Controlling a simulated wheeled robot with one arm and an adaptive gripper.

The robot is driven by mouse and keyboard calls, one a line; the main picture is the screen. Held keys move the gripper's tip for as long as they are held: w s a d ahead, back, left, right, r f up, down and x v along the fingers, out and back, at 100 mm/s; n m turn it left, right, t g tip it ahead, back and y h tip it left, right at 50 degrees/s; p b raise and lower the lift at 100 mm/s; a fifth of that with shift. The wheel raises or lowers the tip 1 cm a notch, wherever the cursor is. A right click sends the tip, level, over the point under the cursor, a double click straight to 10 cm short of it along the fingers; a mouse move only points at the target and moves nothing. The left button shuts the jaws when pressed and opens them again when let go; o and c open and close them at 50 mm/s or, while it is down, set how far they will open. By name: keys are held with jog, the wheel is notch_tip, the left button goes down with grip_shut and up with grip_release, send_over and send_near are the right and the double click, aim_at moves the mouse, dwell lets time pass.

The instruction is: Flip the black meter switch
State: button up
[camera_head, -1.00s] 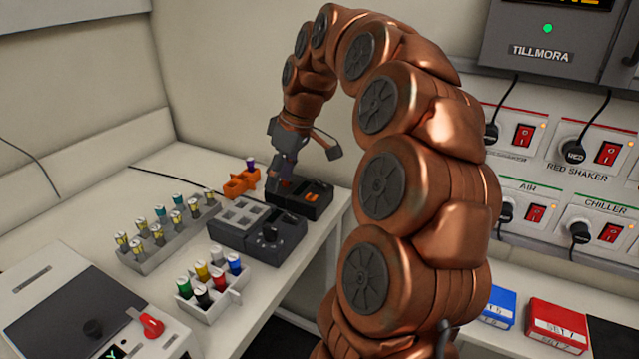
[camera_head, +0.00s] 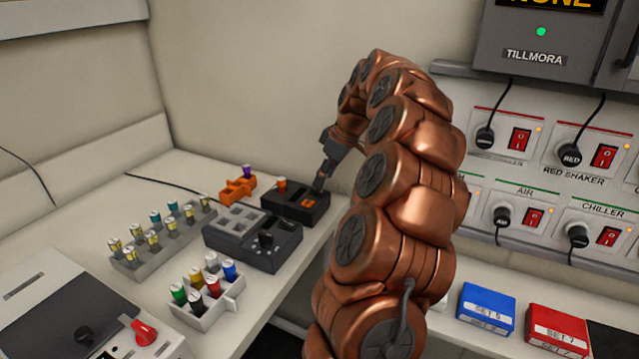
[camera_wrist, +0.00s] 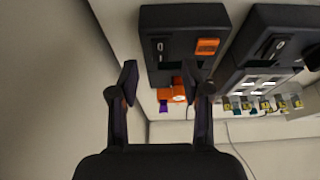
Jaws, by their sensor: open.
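The black meter (camera_head: 288,208) lies on the white bench near its right edge, with a small orange display (camera_head: 308,204). My gripper (camera_head: 322,180) is by the meter's right back end; contact cannot be told. In the wrist view its fingers (camera_wrist: 160,80) are apart with nothing between them.
A larger dark device (camera_head: 252,238) with a knob sits in front of the meter. An orange rack (camera_head: 238,190) with a purple-capped vial stands behind left. Vial racks (camera_head: 165,238) and a white holder (camera_head: 207,300) are nearby. The back wall is close behind my gripper.

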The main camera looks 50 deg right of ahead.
aim_at(317, 190)
jog(key=shift+x, duration=1.75)
grip_shut()
